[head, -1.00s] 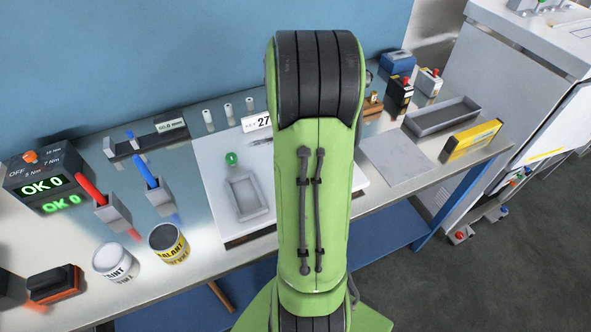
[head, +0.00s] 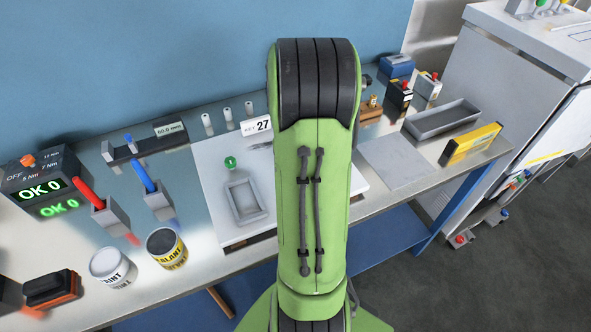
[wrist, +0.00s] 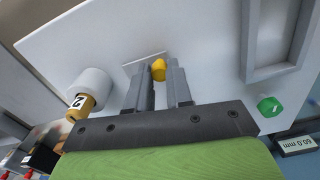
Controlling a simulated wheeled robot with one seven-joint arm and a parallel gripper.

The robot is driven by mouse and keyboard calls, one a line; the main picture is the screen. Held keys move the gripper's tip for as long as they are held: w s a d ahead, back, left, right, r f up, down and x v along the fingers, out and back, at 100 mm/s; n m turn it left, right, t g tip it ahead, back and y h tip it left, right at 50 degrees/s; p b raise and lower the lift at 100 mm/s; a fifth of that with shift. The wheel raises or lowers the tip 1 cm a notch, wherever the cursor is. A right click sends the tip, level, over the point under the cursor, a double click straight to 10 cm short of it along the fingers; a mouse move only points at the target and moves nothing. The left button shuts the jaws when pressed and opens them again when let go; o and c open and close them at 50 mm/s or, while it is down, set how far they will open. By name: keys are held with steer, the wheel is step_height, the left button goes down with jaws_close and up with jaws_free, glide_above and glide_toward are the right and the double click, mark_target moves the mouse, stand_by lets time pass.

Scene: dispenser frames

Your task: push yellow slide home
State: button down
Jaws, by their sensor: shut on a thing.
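My gripper (wrist: 158,82) shows in the wrist view, its two fingers pointing down over a pale board (wrist: 205,55). It is shut on a small yellow piece (wrist: 158,69), the yellow slide as far as I can tell, which sits between the fingertips. A thin light edge lies just beside the piece; the rest of the slide and its track is hidden. In the head view my green arm covers the gripper and the yellow piece.
A green knob marked 1 (wrist: 270,106) and a grey tray (wrist: 248,45) lie right of my gripper in the wrist view. A white cylinder with a brass end marked 2 (wrist: 92,84) stands close on the left. A gauge (head: 168,129) reads 60.0 mm.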

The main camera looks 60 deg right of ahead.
steer(key=shift+d, duration=0.1)
steer(key=shift+s+d, duration=0.7)
steer(key=shift+d, duration=0.35)
steer(key=c, duration=1)
jaws_free()
steer(key=shift+r, duration=0.1)
step_height(320, 180, up, 16)
steer(key=p, duration=0.3)
steer(key=shift+p, duration=0.35)
steer(key=shift+f, duration=0.2)
